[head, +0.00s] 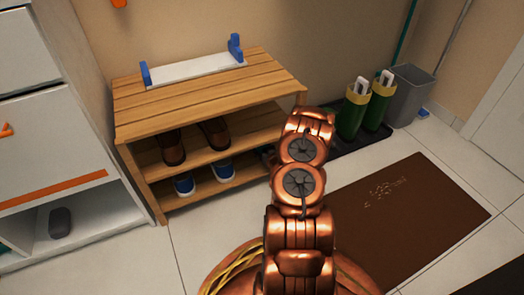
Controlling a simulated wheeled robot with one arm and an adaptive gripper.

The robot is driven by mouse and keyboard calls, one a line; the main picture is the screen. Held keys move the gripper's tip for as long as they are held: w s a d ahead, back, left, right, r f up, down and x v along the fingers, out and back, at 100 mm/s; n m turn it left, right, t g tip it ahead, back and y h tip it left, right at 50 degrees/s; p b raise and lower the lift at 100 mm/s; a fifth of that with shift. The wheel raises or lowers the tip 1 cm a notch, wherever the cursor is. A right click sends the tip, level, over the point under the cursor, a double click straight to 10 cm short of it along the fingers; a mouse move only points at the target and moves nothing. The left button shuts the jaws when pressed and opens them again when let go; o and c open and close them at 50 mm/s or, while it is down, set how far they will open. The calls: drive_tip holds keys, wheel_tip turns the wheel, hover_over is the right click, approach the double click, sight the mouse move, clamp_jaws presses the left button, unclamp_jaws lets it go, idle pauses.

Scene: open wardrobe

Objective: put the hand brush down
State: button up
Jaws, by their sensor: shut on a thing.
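My copper-coloured arm (300,185) rises through the middle of the picture, and its far links end in front of the right end of the wooden shoe bench (205,85). My gripper is hidden beyond these links, so its fingers and anything between them do not show. I see no hand brush that I can make out. A white board with blue end brackets (195,71) lies on the bench top; the rest of the slatted top looks bare.
Brown shoes (214,132) and blue shoes (222,171) stand on the bench's shelves. Green boots (352,115) stand on a black tray, beside a grey bin (408,97). A brown mat (410,215) lies on the floor at right. A white cabinet (50,135) holds a dark rounded object (60,222).

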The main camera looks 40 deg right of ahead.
drive_tip(key=o, duration=1.4)
drive_tip(key=p+v, duration=0.5)
drive_tip(key=v, duration=0.7)
drive_tip(key=shift+a, duration=0.1)
